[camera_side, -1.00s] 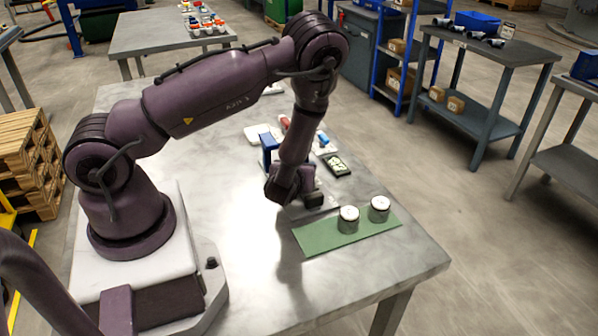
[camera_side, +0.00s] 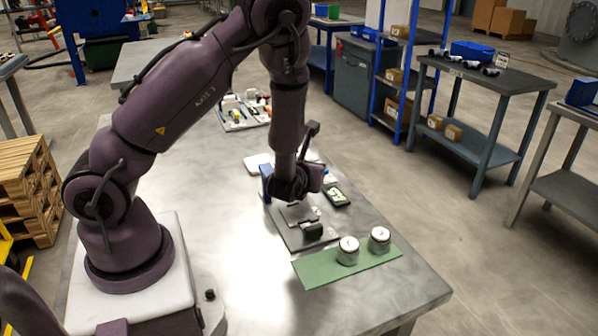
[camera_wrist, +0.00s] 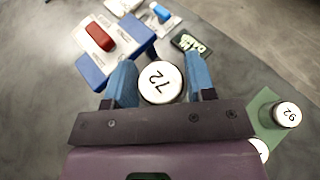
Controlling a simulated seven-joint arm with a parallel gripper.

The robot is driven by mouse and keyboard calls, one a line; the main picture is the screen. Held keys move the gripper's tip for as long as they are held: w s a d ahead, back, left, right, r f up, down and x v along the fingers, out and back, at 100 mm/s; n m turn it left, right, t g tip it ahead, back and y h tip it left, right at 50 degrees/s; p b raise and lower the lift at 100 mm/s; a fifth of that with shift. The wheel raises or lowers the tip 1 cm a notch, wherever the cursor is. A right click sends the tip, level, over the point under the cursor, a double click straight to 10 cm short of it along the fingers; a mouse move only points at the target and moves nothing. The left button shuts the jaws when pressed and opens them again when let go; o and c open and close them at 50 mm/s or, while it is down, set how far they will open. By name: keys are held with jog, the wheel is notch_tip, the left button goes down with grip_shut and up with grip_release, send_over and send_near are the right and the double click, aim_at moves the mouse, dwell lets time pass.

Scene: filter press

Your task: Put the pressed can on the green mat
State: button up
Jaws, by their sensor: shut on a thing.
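My gripper (camera_wrist: 161,84) is shut on a round can (camera_wrist: 160,83) with a white lid marked 72, its fingers on both sides of it. In the side view my gripper (camera_side: 291,190) hangs above the grey base plate, apart from the mat; the held can is hidden there. The green mat (camera_side: 318,272) lies at the front right of the table, and part of it shows in the wrist view (camera_wrist: 262,108). Two white-lidded cans stand upright on it: a nearer one (camera_side: 347,252) and one at the right (camera_side: 380,240). The wrist view shows both, one cut off.
A blue-and-white fixture with a red part (camera_wrist: 101,36) stands beside my gripper. A dark display device (camera_side: 336,196) lies behind the mat. The mat's left part is bare.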

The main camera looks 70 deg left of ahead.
jog(key=w+d+n+g+y, duration=0.1)
jog(key=w+d+n+g, duration=0.1)
jog(key=d, duration=0.4)
jog(key=shift+w+d+r+n+g, duration=0.25)
jog(key=shift+w+d+n+g, duration=0.1)
jog(key=shift+w+g, duration=0.1)
jog(key=s+d+n+g, duration=0.1)
jog(key=d+n+g+y, duration=0.1)
jog(key=d, duration=0.1)
jog(key=s+d+n+g, duration=0.1)
jog(key=d+g, duration=0.1)
jog(key=shift+s+f+n+y, duration=0.25)
jog(key=shift+s+y, duration=0.05)
jog(key=shift+s, duration=0.05)
jog(key=s+d+n+g, duration=0.3)
jog(key=s+g, duration=0.1)
jog(key=shift+s+a+f, duration=0.1)
jog(key=shift+a+f, duration=0.05)
jog(key=shift+f, duration=2.45)
jog(key=shift+s+a+f, duration=0.1)
jog(key=shift+f, duration=2.45)
jog(key=shift+f, duration=0.3)
jog(key=o, duration=1.1)
jog(key=shift+c, duration=0.2)
